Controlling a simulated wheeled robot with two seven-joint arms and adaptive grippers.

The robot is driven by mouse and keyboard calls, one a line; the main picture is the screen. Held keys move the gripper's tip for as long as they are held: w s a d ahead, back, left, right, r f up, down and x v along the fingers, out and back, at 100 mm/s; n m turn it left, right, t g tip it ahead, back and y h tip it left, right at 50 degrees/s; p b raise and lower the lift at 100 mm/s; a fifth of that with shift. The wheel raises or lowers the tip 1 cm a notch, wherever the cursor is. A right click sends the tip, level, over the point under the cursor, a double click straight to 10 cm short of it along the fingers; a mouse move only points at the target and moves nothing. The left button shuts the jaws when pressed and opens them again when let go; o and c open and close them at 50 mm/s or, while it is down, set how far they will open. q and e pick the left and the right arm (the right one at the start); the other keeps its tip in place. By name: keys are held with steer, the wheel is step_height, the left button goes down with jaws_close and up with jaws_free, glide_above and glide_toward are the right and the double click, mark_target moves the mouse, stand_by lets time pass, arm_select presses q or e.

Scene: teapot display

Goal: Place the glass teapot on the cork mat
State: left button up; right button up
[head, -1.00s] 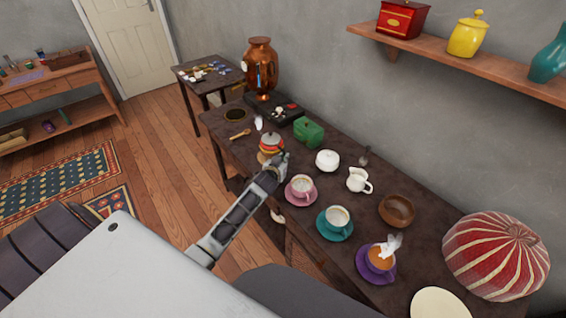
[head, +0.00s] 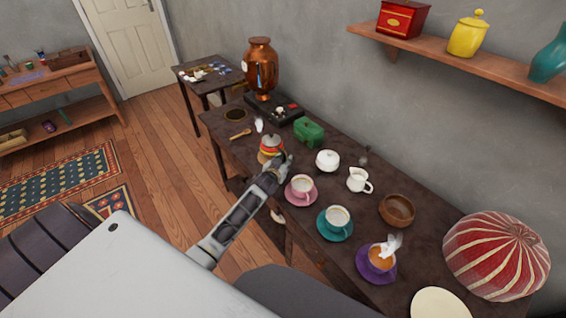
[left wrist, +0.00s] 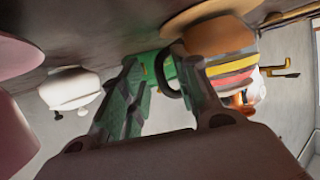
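My right gripper is not in view.
A pink cup and saucer (head: 300,190) stand close to my left gripper. A white lidded bowl (head: 327,161), a creamer (head: 358,180) and a green tin (head: 309,132) are nearby. A copper urn (head: 261,68) and a dark round piece (head: 235,115) are farther back.

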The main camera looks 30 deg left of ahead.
arm_select(q)
steer(key=shift+r, duration=0.1)
steer(key=v, duration=1.2)
steer(key=shift+p, duration=0.3)
stand_by(1.0)
